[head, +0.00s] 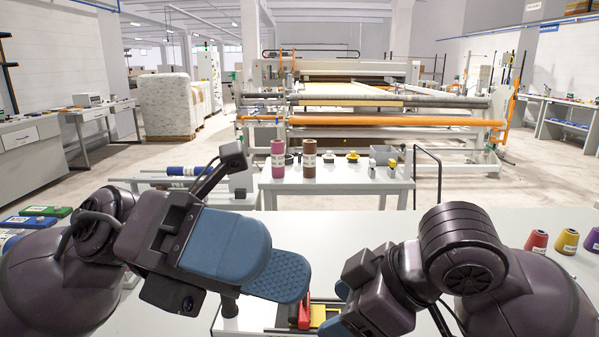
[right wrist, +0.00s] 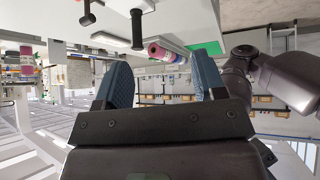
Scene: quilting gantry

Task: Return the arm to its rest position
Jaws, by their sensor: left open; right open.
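My left gripper (head: 275,268) shows large in the head view, above the near white table. Its blue finger pads are apart and I see nothing held between them. My right gripper (head: 342,300) is low in the head view, right of the left one, with a blue fingertip showing and the rest hidden by its own body. In the right wrist view its two blue fingers (right wrist: 162,78) stand wide apart with nothing between them. Both arms are bent and reach in from the lower corners.
The near white table (head: 440,225) has a red block (head: 304,314) and a yellow piece under the grippers. A green box (head: 47,211) lies left. Beyond is a bench with pink (head: 278,160) and brown spools (head: 309,160).

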